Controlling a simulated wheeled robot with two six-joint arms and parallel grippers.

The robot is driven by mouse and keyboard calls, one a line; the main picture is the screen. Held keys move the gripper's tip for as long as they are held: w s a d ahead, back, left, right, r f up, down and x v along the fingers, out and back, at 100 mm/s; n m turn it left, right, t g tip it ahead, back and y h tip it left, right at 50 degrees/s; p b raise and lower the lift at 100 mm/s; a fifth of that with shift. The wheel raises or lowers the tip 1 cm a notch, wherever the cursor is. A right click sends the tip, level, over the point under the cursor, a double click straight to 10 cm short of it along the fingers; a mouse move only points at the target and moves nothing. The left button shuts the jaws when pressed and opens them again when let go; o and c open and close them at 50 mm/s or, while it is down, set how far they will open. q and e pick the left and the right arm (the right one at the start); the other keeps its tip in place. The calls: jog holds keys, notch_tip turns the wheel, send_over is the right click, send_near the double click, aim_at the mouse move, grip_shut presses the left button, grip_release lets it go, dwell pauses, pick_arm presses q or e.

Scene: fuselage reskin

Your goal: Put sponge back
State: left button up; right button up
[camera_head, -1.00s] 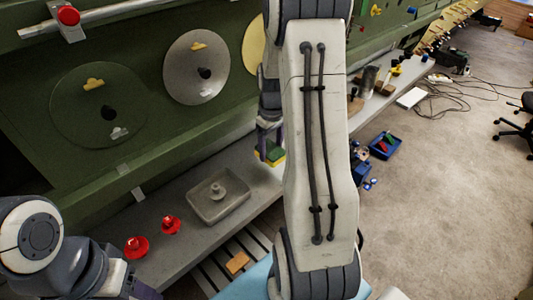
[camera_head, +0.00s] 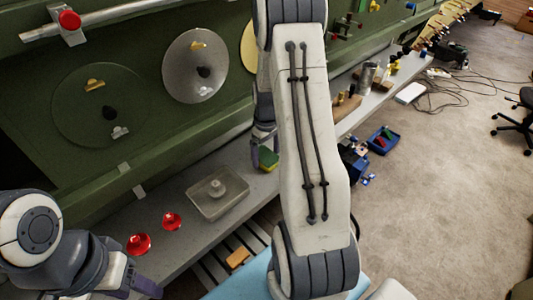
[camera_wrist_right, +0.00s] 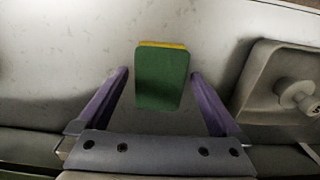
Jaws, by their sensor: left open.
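The sponge (camera_head: 267,159), green with a yellow layer, rests on the grey bench ledge beside the tray. In the right wrist view the sponge (camera_wrist_right: 160,80) sits between the tips of my right gripper (camera_wrist_right: 159,74). The purple fingers are spread, with a visible gap on the left side and a narrower one on the right. In the head view my right gripper (camera_head: 264,137) is just above and behind the sponge, partly hidden by my right arm. My left gripper (camera_head: 140,288) is open and empty at the bottom left, partly cut off.
A grey tray (camera_head: 232,204) with a knob-like piece stands left of the sponge; it also shows in the wrist view (camera_wrist_right: 255,105). Two red knobs (camera_head: 171,220) are further left. An orange block (camera_head: 238,257) lies below. A blue bin (camera_head: 383,140) is on the floor.

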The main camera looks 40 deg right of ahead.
aim_at(266, 156)
notch_tip(266, 156, up, 12)
jog(key=b, duration=0.1)
jog(key=a+r+n, duration=0.2)
jog(key=a, duration=1)
jog(key=s+a+r+n, duration=0.1)
jog(key=s+a, duration=0.4)
jog(key=a, duration=0.7)
jog(key=s+a+n, duration=0.1)
jog(key=s+a, duration=0.4)
jog(key=s, duration=0.3)
jog(key=s+a+n+y, duration=0.1)
jog(key=s+a+n, duration=0.1)
jog(key=s+a, duration=0.3)
jog(key=s, duration=0.3)
jog(key=shift+f, duration=0.2)
